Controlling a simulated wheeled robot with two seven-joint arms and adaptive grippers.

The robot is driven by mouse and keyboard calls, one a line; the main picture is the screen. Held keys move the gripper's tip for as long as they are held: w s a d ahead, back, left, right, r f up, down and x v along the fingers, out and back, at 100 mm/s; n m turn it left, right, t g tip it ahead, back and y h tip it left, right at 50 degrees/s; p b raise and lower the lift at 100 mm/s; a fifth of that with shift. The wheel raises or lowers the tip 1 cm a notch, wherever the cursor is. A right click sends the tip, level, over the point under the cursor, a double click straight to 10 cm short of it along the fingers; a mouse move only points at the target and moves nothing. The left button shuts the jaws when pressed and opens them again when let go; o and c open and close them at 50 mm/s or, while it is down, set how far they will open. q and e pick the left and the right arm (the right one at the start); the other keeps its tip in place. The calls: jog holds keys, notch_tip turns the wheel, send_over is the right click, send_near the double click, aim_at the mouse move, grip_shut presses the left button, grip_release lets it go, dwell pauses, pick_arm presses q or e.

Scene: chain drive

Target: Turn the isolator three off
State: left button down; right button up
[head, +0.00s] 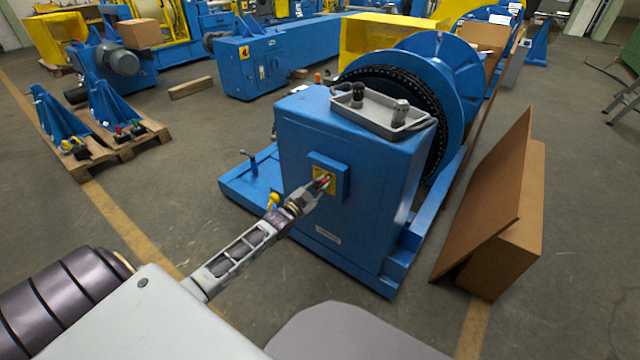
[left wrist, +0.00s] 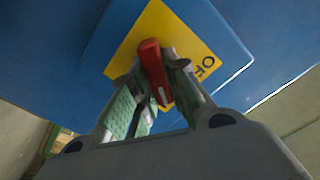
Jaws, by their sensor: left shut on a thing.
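The isolator is a red handle (left wrist: 153,72) on a yellow plate (left wrist: 196,40), mounted on a blue box (head: 345,185) on the front of the blue machine cabinet (head: 380,200). The letters "OF" show on the right side of the plate in the left wrist view. The red handle lies tilted between the fingers of my left gripper (left wrist: 150,85), which is shut on it. In the head view my left gripper (head: 322,184) reaches the plate and hides most of the handle. My right gripper is not in view.
Pallets (head: 125,145) with blue stands are at the far left. Open floor lies in front.

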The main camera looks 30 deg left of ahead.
pick_arm(q)
jog(key=shift+a+r+n+p, duration=0.1)
jog(key=shift+n+p, duration=1.75)
jog(key=shift+n, duration=0.15)
jog(key=n+p, duration=0.2)
jog(key=n, duration=0.2)
jog(key=shift+a, duration=0.15)
jog(key=n+p, duration=0.1)
jog(key=n, duration=0.2)
jog(key=shift+a+n, duration=0.1)
jog(key=shift+n, duration=0.2)
jog(key=n, duration=0.3)
jog(key=shift+a, duration=0.1)
jog(key=shift+f+n, duration=0.2)
jog(key=shift+n, duration=0.3)
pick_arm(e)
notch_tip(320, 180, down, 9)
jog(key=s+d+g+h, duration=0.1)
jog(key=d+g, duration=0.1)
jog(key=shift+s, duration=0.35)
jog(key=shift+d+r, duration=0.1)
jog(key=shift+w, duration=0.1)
